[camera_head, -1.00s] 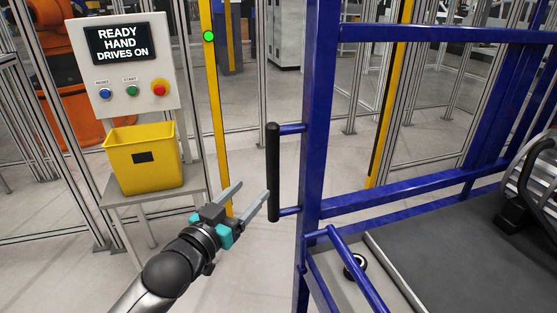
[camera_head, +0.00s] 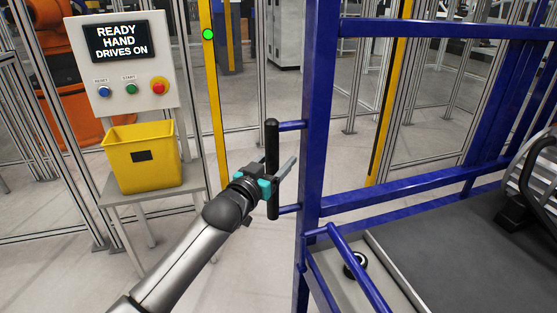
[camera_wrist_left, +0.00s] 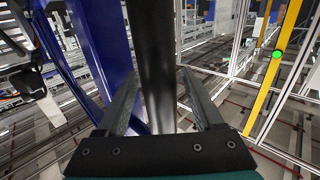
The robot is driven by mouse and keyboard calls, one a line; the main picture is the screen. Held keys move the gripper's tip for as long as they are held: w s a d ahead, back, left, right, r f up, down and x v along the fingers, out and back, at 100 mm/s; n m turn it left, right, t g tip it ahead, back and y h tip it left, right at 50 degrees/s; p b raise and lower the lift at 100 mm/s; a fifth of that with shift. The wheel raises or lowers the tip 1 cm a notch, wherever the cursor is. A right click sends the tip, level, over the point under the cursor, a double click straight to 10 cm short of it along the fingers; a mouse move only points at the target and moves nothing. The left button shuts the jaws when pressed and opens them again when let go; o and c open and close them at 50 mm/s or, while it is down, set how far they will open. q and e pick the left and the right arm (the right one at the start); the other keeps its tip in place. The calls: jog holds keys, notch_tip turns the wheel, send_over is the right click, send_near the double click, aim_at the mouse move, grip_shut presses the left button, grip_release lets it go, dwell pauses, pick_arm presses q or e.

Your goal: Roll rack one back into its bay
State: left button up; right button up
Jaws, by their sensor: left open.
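The rack (camera_head: 318,120) is a blue frame at the right of the head view, with a dark shelf (camera_head: 430,245). A black upright handle (camera_head: 272,145) stands off its left post on two short blue arms. My left gripper (camera_head: 283,172) is open at the handle's lower half. In the left wrist view the handle (camera_wrist_left: 152,60) stands between the two open fingers (camera_wrist_left: 155,95); I cannot tell whether either finger touches it. The bay is not clearly identifiable. My right gripper is not in view.
A control panel (camera_head: 125,65) reads "READY HAND DRIVES ON". A yellow bin (camera_head: 143,160) stands on a small grey table (camera_head: 160,197) at the left. A yellow post (camera_head: 215,100) carries a green light (camera_head: 208,34). Fence posts stand behind; grey floor is open between table and rack.

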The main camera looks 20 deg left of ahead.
pick_arm(q)
jog(key=shift+w+d, duration=0.1)
jog(key=shift+w, duration=0.4)
jog(key=shift+c, duration=0.4)
grip_shut()
dwell(0.8)
